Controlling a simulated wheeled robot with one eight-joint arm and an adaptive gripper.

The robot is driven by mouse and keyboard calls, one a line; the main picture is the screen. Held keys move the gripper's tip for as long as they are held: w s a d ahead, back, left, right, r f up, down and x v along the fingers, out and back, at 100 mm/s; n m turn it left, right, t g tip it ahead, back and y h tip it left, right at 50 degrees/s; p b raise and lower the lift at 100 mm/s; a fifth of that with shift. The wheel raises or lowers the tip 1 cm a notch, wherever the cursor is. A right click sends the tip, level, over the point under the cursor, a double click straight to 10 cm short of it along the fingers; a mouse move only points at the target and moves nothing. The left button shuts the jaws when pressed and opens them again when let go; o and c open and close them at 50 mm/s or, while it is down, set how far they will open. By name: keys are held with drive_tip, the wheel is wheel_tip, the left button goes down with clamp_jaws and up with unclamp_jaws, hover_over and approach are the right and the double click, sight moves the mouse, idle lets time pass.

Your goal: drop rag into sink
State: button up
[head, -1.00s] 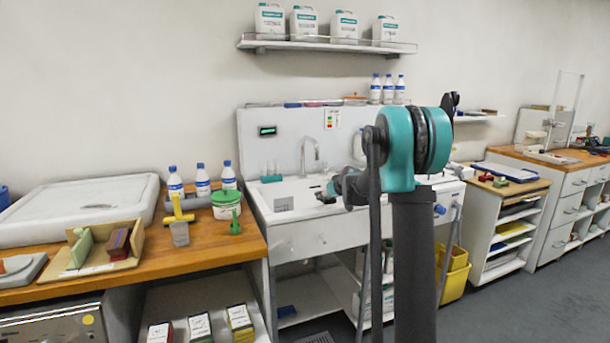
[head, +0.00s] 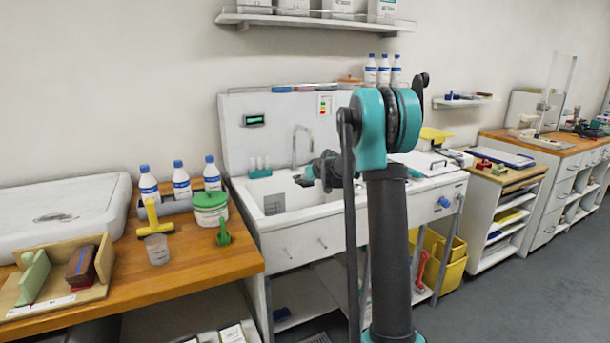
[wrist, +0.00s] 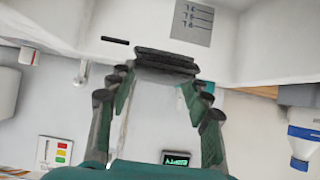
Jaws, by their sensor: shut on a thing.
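The white sink (head: 283,228) stands at the back wall, with an open basin and a tap (head: 295,145) behind it. My gripper (head: 306,177) is over the basin area in the head view, partly hidden by my own arm. In the wrist view my gripper (wrist: 163,72) is shut on a dark, flat, folded thing that looks like the rag (wrist: 165,58). The rag is held between the fingertips. It cannot be made out clearly in the head view. The wrist view is turned over, with the sink's display (wrist: 176,158) near the bottom.
Left of the sink, a wooden bench (head: 190,255) holds bottles (head: 181,182), a green-and-white tub (head: 210,208) and a yellow tool (head: 153,220). Several bottles stand behind the sink. A yellow bin (head: 450,270) is below right. Grey floor is open at right.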

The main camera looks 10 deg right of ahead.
drive_tip(key=shift+f, duration=1.45)
drive_tip(key=o, duration=1.2)
drive_tip(key=shift+o, duration=0.2)
drive_tip(key=v, duration=1.2)
drive_tip(key=s+f+m+g+h, duration=0.1)
drive_tip(key=s+f, duration=0.5)
drive_tip(key=s, duration=0.8)
drive_tip(key=s+f+m+g+h, duration=0.1)
drive_tip(key=s+f+g, duration=0.2)
drive_tip(key=s, duration=1.2)
drive_tip(key=s+f+m+g+h, duration=0.1)
drive_tip(key=s+f+g, duration=0.1)
drive_tip(key=s+f, duration=0.7)
drive_tip(key=s, duration=0.6)
drive_tip(key=shift+s+d+f+m, duration=0.25)
drive_tip(key=shift+m, duration=0.05)
